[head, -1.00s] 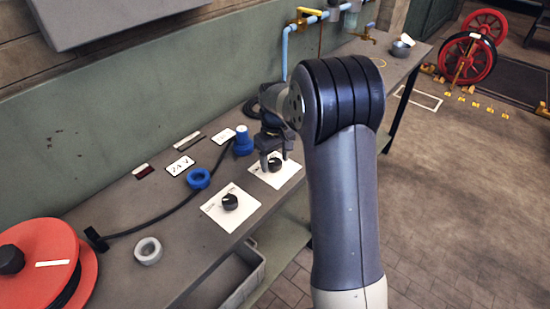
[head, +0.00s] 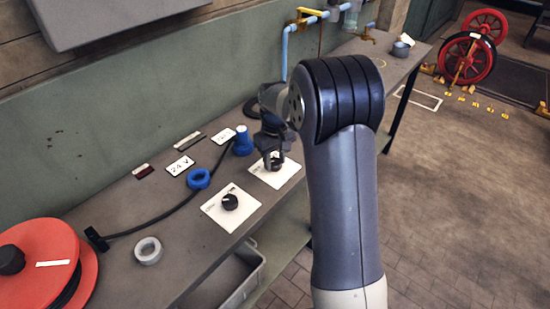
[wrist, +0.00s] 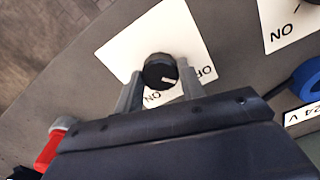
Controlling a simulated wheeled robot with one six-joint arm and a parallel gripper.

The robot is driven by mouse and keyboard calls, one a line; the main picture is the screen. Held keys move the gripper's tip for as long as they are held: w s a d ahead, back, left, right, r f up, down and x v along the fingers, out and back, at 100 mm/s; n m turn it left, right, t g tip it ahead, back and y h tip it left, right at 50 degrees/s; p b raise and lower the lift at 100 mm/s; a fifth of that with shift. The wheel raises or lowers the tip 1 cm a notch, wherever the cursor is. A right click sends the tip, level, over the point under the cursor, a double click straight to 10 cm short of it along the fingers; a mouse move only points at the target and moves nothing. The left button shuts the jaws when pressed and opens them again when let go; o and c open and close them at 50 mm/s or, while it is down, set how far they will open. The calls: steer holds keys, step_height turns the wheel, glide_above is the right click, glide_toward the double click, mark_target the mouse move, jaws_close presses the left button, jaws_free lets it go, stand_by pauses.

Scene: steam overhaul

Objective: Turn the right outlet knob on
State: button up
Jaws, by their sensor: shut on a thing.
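The right outlet knob (head: 276,163) is a black round knob on a white plate (head: 262,181) on the bench. In the wrist view the knob (wrist: 160,70) has a white mark on its lower right part, near the OFF label; ON is printed below it, partly covered. My gripper (wrist: 160,84) is shut on the knob, one finger on each side. In the head view my gripper (head: 274,157) is over the right plate and hides part of the knob.
The left knob (head: 230,202) stands on its own white plate close by. A blue ring (head: 198,179), a blue plug (head: 243,143), a 24 V label (head: 180,165) and a black cable lie behind. A red reel (head: 45,262) is at left.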

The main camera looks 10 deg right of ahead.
mark_target(275, 162)
steer(key=m, duration=0.4)
steer(key=m+p, duration=0.1)
steer(key=m, duration=0.3)
steer(key=shift+m, duration=0.3)
steer(key=m, duration=0.4)
steer(key=shift+m, duration=2.1)
steer(key=o, duration=1)
step_height(275, 162, up, 11)
steer(key=shift+f, duration=0.1)
